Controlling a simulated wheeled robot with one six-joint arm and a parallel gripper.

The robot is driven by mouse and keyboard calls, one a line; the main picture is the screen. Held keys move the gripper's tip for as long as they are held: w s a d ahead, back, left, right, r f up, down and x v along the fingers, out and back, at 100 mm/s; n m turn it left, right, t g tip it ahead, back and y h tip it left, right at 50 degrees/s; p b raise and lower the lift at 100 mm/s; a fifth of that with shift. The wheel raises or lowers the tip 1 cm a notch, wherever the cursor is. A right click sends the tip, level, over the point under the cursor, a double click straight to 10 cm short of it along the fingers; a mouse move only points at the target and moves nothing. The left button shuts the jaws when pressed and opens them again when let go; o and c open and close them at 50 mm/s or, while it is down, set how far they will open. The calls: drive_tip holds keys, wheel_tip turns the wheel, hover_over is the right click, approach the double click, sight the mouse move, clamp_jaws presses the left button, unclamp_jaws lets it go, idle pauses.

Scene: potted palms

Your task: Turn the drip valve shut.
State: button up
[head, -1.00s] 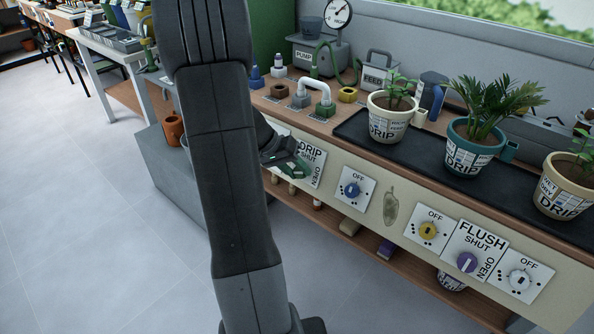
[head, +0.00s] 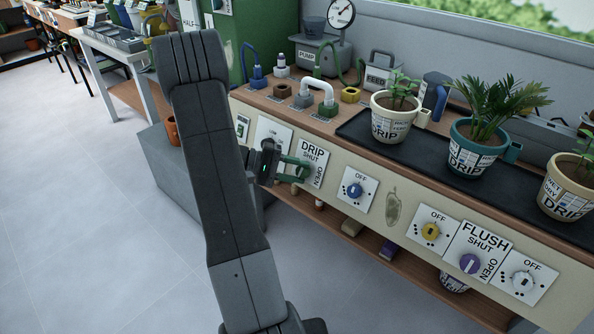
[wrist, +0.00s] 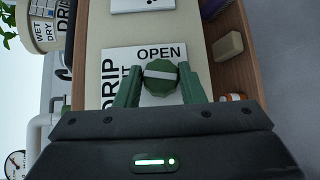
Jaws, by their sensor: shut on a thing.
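The drip valve's green round knob (wrist: 160,84) sits on its white label plate (wrist: 125,58), which reads DRIP, SHUT and OPEN. Its pale stripe runs nearly left to right in the wrist view, in line with the partly covered word SHUT at the left, with OPEN above. My gripper (wrist: 161,73) has one green finger on each side of the knob and is shut on it. In the head view my gripper (head: 298,171) is at the lower left of the DRIP plate (head: 316,158) and hides the knob.
To the right on the panel are a blue knob (head: 354,189), a yellow knob (head: 432,231), the purple FLUSH knob (head: 470,264) and a white knob (head: 523,281). Potted plants stand on a black tray (head: 360,140) above. A wooden shelf (head: 405,263) runs below the panel.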

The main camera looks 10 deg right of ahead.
drive_tip(key=shift+f+n+h, duration=0.1)
drive_tip(key=shift+n+h, duration=0.7)
drive_tip(key=shift+n, duration=0.2)
drive_tip(key=o, duration=1)
drive_tip(key=shift+a, duration=0.15)
drive_tip(key=p+v, duration=0.2)
drive_tip(key=v, duration=1.1)
drive_tip(key=shift+s+a+f, duration=0.1)
drive_tip(key=shift+a, duration=0.25)
drive_tip(key=b+x, duration=0.2)
drive_tip(key=x, duration=1.2)
